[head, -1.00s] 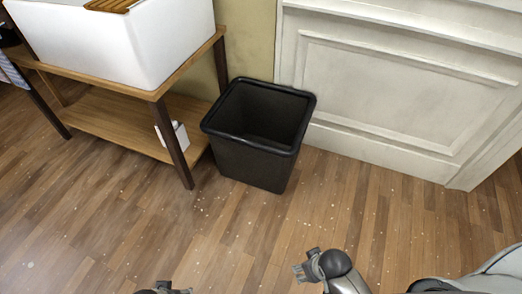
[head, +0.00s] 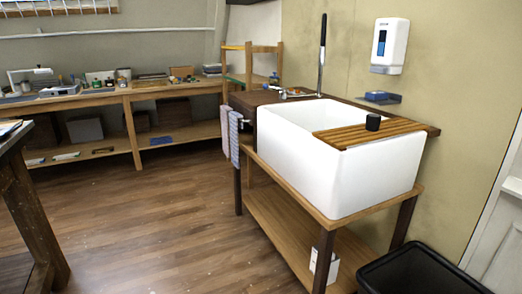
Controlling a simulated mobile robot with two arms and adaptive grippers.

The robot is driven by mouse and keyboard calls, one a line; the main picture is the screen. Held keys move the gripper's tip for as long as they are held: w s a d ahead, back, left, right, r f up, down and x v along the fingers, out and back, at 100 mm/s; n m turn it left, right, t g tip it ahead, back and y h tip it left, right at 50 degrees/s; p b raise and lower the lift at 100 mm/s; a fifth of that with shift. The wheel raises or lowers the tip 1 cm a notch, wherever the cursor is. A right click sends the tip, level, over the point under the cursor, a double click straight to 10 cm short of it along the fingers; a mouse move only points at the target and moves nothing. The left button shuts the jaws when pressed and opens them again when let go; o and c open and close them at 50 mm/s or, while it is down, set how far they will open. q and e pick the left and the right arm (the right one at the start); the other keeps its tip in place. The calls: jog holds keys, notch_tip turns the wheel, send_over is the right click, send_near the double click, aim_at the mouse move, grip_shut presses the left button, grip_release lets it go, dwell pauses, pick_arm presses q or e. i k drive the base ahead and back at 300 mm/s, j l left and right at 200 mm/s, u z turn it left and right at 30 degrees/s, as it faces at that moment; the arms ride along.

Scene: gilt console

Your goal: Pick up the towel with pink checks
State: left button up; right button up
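Two towels hang side by side at the left end of the sink stand. The left one (head: 225,134) looks pinkish; its checks are too small to make out. The right one (head: 235,138) looks bluish and pale, and hangs close beside it. Both hang down in front of the stand's left side. Neither of my grippers is in the head view, so their distance from the towels does not show.
The white sink (head: 350,178) with a slatted wooden board (head: 368,134) stands on a wooden stand (head: 268,220). A black bin (head: 420,272) is at the lower right. A dark table (head: 32,215) is at left. The floor (head: 170,225) between is clear.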

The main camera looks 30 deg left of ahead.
aim_at(224, 115)
jog(key=u, duration=1.25)
